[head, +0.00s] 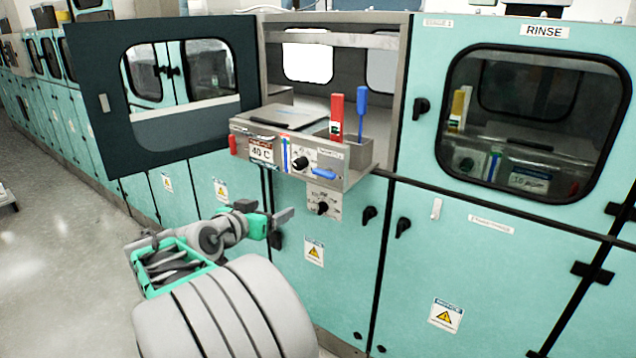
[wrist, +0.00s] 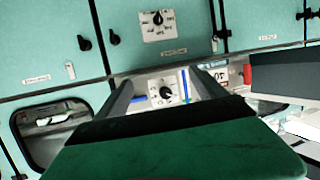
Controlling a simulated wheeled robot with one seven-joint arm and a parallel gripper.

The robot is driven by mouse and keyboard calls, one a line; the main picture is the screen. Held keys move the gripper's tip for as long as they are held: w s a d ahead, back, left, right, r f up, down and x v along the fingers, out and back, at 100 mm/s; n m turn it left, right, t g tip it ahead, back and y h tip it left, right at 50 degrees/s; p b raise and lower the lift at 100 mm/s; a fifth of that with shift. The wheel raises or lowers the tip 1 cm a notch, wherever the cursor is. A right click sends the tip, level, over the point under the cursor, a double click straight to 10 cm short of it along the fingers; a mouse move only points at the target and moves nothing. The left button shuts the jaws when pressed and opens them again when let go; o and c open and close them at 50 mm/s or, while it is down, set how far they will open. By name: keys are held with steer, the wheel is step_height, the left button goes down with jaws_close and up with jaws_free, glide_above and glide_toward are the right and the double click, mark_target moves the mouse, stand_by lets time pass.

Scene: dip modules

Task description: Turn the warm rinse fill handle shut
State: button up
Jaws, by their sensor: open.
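The open module has a control panel with a 40 C sign (head: 261,151). A blue lever (head: 323,173), which looks like the fill handle, sticks out at the panel's lower right, lying roughly level. It also shows in the upside-down wrist view (wrist: 138,99), beside the left finger. A black knob (head: 300,163) is left of the lever, and a red lever (head: 232,145) is at the panel's left end. Small labels are unreadable. My gripper (head: 284,227) is open and empty, below and left of the blue lever, apart from it. In the wrist view its fingers (wrist: 160,80) frame the panel.
The dark windowed door (head: 185,150) stands open at the left. Red (head: 336,117) and blue (head: 362,112) upright tools stand in a holder above the panel. A lower dial plate (head: 323,203) is under it. The closed RINSE module (head: 544,31) is at right.

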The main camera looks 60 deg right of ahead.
mark_target(321, 174)
steer(key=s+d+r+m+g+h, duration=0.1)
steer(key=s+d, duration=0.1)
steer(key=d, duration=0.2)
steer(key=s+d+r+m+g+h+p, duration=0.1)
steer(key=s+d+r, duration=0.1)
steer(key=s+d, duration=0.1)
steer(key=s+d+r+g+h+p, duration=0.1)
steer(key=s+d+r, duration=0.1)
steer(key=d, duration=0.4)
steer(key=shift+s+m+g, duration=0.15)
steer(key=shift+m+g, duration=0.15)
steer(key=shift+m, duration=0.1)
steer(key=c, duration=1.4)
steer(key=shift+o, duration=0.2)
